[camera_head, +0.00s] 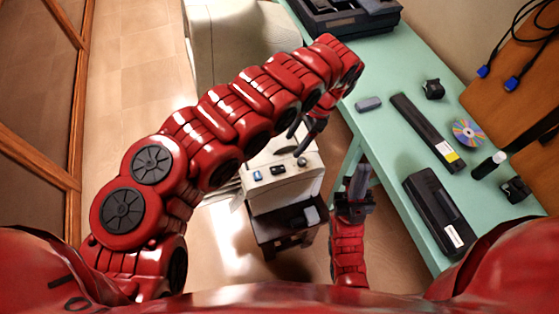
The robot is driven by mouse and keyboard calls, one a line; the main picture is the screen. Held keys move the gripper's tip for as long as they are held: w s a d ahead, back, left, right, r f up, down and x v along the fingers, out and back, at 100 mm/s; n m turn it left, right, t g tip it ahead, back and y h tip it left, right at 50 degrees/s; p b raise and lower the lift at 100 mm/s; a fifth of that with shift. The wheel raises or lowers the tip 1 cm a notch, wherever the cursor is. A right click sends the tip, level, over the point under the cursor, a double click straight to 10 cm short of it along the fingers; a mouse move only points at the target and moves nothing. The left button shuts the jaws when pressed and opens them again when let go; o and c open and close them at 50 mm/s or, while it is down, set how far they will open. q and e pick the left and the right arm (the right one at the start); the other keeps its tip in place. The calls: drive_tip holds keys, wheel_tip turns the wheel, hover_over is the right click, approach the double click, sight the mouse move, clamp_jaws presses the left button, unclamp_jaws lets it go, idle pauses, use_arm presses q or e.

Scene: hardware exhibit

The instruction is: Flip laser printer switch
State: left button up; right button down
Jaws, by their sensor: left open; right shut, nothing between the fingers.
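The laser printer (285,190) is a pale boxy machine on a small dark stand in the middle of the head view. Several small dark switches or buttons (278,170) sit in a row on its upper face. I cannot tell which way any is set. My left arm arches over from the left. Its gripper (298,138) is open and points down over the printer's rear part, which the arm partly hides. I cannot tell whether it touches the printer. My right gripper (359,180) is shut and empty, to the right of the printer and apart from it.
A green table (400,168) runs along the right. It holds a black toner cartridge (437,208), a long dark bar (425,130), a disc (468,132) and small parts. A dark device (345,18) lies at its far end. The floor at left (130,80) is clear.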

sight(278, 169)
use_arm(q)
drive_tip(key=p+x, duration=0.2)
drive_tip(key=x, duration=0.8)
drive_tip(key=shift+s+f+p, duration=0.1)
drive_tip(key=shift+f+p, duration=0.25)
drive_tip(key=shift+a+f, duration=0.25)
drive_tip(key=shift+f, duration=0.35)
clamp_jaws()
